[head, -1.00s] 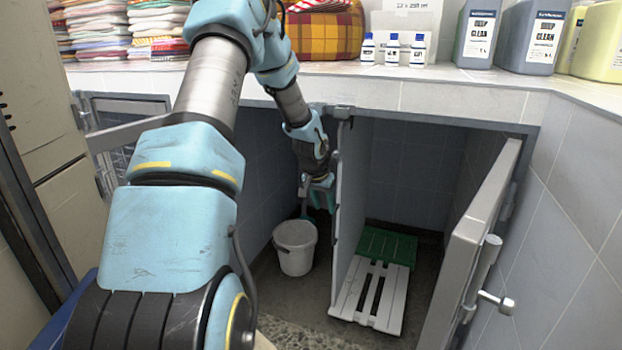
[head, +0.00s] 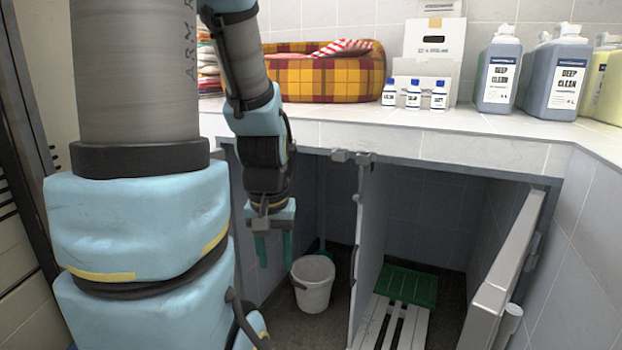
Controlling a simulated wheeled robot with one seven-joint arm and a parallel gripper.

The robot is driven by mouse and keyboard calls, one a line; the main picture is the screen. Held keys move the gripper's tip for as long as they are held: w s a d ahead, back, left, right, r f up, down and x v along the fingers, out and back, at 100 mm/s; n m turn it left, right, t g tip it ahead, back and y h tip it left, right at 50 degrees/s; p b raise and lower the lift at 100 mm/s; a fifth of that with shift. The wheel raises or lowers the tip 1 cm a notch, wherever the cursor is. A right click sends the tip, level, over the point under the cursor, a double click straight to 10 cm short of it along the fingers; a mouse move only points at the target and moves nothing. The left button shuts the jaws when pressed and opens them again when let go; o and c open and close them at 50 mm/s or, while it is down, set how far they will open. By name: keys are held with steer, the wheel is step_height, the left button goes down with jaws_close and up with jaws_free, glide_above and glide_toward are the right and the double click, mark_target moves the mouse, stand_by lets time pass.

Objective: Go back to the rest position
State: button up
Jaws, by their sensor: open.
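My gripper (head: 274,252) hangs in front of the left kennel opening, fingers pointing down. Its two green fingers are apart with nothing between them. It is to the left of the white bucket (head: 313,286), clear of it in the picture. My arm covers the left side of the view, hiding the left kennel door and most of the towel stacks.
The counter (head: 480,122) above carries a plaid pet bed (head: 330,78), small bottles (head: 413,96) and large cleaner jugs (head: 497,72). The right kennel holds a green and white slatted board (head: 407,290). Its door (head: 506,262) stands open.

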step_height(320, 180, up, 15)
steer(key=p, duration=1.3)
